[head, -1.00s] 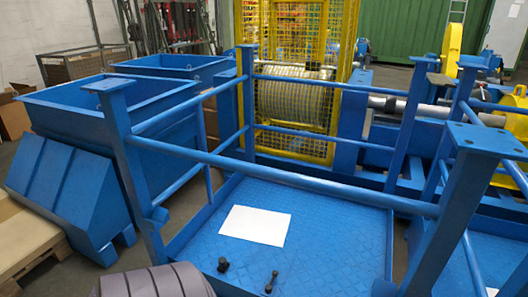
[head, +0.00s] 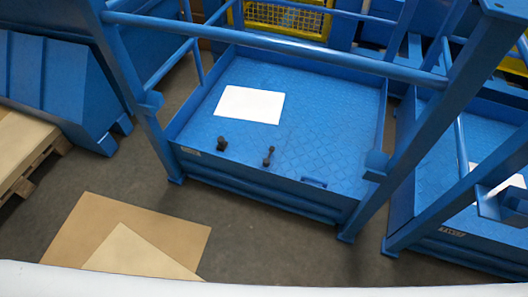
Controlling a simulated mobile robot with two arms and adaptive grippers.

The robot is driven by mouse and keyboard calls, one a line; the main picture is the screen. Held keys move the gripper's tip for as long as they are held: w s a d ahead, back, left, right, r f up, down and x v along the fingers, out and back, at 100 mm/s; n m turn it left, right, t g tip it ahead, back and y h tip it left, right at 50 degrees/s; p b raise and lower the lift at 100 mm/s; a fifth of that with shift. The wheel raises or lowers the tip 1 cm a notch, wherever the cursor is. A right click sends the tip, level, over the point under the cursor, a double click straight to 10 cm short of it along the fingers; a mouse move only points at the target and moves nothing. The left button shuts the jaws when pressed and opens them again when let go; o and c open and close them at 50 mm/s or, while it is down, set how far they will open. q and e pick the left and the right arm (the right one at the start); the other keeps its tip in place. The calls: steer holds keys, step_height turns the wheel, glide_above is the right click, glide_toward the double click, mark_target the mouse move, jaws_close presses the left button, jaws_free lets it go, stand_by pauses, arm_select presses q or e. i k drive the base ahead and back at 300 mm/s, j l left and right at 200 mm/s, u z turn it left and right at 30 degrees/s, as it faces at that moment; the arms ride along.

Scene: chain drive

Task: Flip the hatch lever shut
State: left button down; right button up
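A blue platform with a diamond-plate top (head: 330,130) stands in the middle of the head view. On its top near the front edge are two small black fittings: a knob-like one (head: 221,144) and a slimmer lever-like one (head: 268,156), which stands tilted. A blue handle (head: 314,183) sits near the front right edge. I cannot tell which of these is the hatch lever, or its state. Neither of my grippers shows.
A white sheet (head: 249,105) lies on the platform. Blue rails (head: 270,45) and posts surround it. A second blue platform (head: 440,215) stands at right, a blue bin (head: 60,80) and pallet (head: 25,150) at left. Cardboard sheets (head: 135,240) lie on the floor in front.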

mark_target(266, 161)
steer(key=i+j, duration=0.1)
steer(key=i, duration=0.75)
